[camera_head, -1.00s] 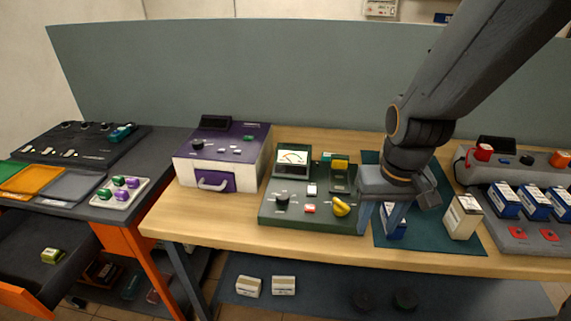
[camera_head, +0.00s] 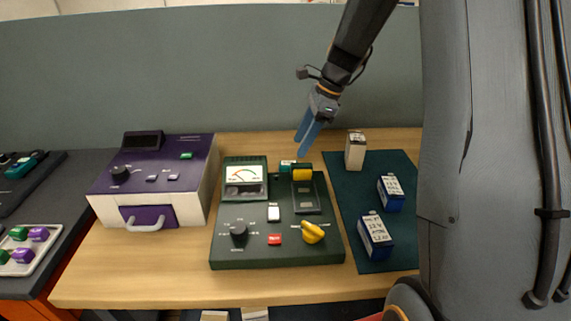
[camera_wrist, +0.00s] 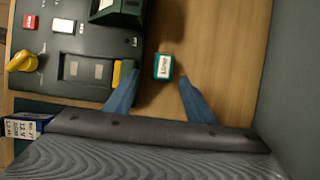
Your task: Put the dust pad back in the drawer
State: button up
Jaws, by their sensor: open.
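A small teal block with a white label (camera_wrist: 163,67), which looks like the dust pad, lies on the wooden bench in the wrist view. In the head view the teal block (camera_head: 288,164) shows just behind the green tester, partly hidden. My gripper (camera_wrist: 159,78) is open, its blue fingers pointing toward the block, one to each side in the picture; I see no contact. In the head view my gripper (camera_head: 301,152) is just above and behind the block. A purple and white unit (camera_head: 155,180) at left has a front panel with a handle (camera_head: 145,224), apparently a closed drawer.
The green tester (camera_head: 275,225), with a yellow knob, stands in front of the block. A dark mat (camera_head: 345,205) to its right carries two blue batteries (camera_head: 375,236) and a pale box (camera_head: 355,150). A grey back panel (camera_head: 180,75) rises behind the bench.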

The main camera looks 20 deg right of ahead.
aim_at(289, 163)
jog(key=shift+w+p+x, duration=0.2)
jog(key=shift+p+x, duration=0.35)
jog(key=shift+x, duration=1.4)
jog(key=shift+w+p+x, duration=0.2)
jog(key=shift+p+x, duration=0.3)
jog(key=shift+x, duration=1.45)
jog(key=c, duration=1.2)
